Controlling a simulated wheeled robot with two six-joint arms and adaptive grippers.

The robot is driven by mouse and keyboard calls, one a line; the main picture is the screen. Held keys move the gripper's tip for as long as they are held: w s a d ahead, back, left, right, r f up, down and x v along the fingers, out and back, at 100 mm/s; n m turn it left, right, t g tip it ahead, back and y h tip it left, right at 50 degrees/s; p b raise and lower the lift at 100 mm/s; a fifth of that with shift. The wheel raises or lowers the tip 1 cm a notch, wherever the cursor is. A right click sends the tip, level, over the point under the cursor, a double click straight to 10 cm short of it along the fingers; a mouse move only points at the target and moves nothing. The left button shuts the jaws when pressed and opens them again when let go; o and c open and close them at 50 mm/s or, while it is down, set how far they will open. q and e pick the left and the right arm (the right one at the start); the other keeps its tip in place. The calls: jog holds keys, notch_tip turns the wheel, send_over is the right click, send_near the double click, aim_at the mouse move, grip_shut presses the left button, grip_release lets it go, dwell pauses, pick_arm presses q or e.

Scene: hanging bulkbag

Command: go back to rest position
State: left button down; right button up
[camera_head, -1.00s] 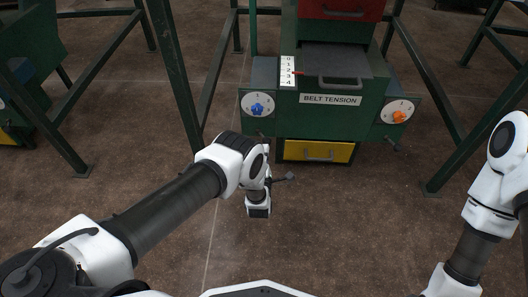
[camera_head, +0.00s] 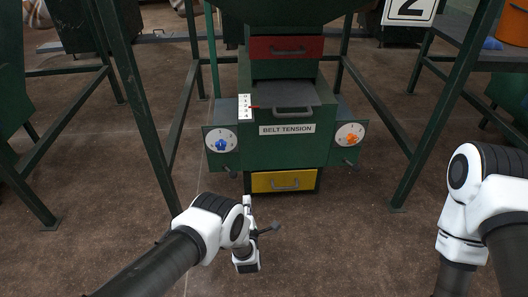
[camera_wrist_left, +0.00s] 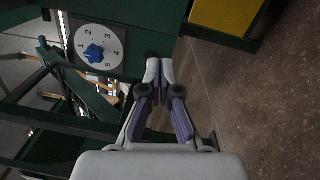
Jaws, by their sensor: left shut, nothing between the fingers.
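My left gripper (camera_head: 247,205) is in front of the machine, low over the brown floor, apart from the panel and the yellow drawer. In the left wrist view its two fingers (camera_wrist_left: 158,82) are together with nothing between them. The green belt tension machine (camera_head: 285,152) stands ahead, with a blue knob (camera_head: 221,145) on its left dial and an orange knob (camera_head: 352,140) on its right dial. The blue knob also shows in the left wrist view (camera_wrist_left: 94,53). My right arm is at the right edge; its gripper is outside the picture.
The machine has a red drawer (camera_head: 287,48) above and a yellow drawer (camera_head: 284,181) below. Green frame legs (camera_head: 132,100) stand on both sides. An orange bucket (camera_head: 513,25) sits on a stand at the upper right. The floor (camera_head: 335,245) between my arms is clear.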

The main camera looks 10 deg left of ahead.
pick_arm(q)
jog(key=w+a+r+p, duration=0.2)
jog(key=w+a+r, duration=0.25)
jog(key=r, duration=0.45)
jog(key=s+a+m+g, duration=0.2)
jog(key=s+a+m, duration=0.1)
jog(key=s+a, duration=0.15)
jog(key=s+d+f+m+g+h, duration=0.15)
jog(key=s+m+g, duration=0.4)
jog(key=s, duration=0.85)
jog(key=s+f+m+g+h+p, duration=0.15)
jog(key=s+m+g, duration=0.45)
jog(key=s, duration=0.8)
jog(key=s+d+f+m+g+h, duration=0.15)
jog(key=s+m+g, duration=0.4)
jog(key=s, duration=0.75)
notch_tip(320, 180, up, 37)
jog(key=m+t+p, duration=0.1)
jog(key=m+p, duration=0.1)
jog(key=p, duration=3.5)
jog(key=shift+s+a+m+p, duration=0.15)
jog(key=shift+a+m+p, duration=0.15)
jog(key=shift+a+p, duration=0.1)
